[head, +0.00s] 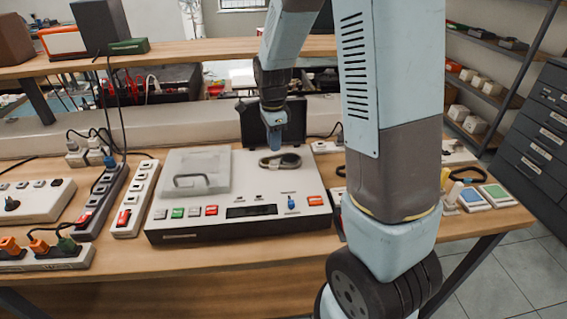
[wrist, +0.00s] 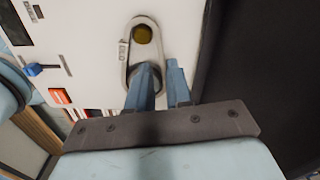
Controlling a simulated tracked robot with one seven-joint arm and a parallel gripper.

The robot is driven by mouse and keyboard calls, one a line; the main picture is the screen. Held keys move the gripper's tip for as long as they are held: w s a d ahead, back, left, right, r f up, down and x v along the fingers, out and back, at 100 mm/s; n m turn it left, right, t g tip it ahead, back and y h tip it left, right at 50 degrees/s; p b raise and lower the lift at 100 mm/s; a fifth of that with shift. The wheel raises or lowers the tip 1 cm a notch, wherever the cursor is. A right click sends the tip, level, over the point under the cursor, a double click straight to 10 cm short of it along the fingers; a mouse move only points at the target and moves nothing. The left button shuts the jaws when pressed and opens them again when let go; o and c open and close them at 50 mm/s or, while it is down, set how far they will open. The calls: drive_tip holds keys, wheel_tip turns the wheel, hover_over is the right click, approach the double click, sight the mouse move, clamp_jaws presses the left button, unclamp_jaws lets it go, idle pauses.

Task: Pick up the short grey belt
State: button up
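The short grey belt (wrist: 125,53) is a narrow closed loop on the white top of the machine. In the wrist view its upper end goes around a brownish-yellow round piece (wrist: 142,34), and its lower end is partly hidden by my fingers. In the head view the belt (head: 290,161) lies at the machine's back right. My gripper (wrist: 160,85) points down at the belt's lower end, with a small gap between its two blue fingers. The gripper (head: 275,143) shows just above the belt in the head view. I cannot tell whether the fingers touch the belt.
The white machine (head: 240,234) has coloured buttons in front and a clear cover (head: 196,172) on its left. A dark upright panel (wrist: 255,80) stands close beside my gripper. Power strips (head: 136,200) lie to the left. Another dark loop (head: 468,173) lies on the table at right.

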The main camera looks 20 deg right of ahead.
sight(274, 156)
drive_tip(key=shift+f, duration=2)
clamp_jaws()
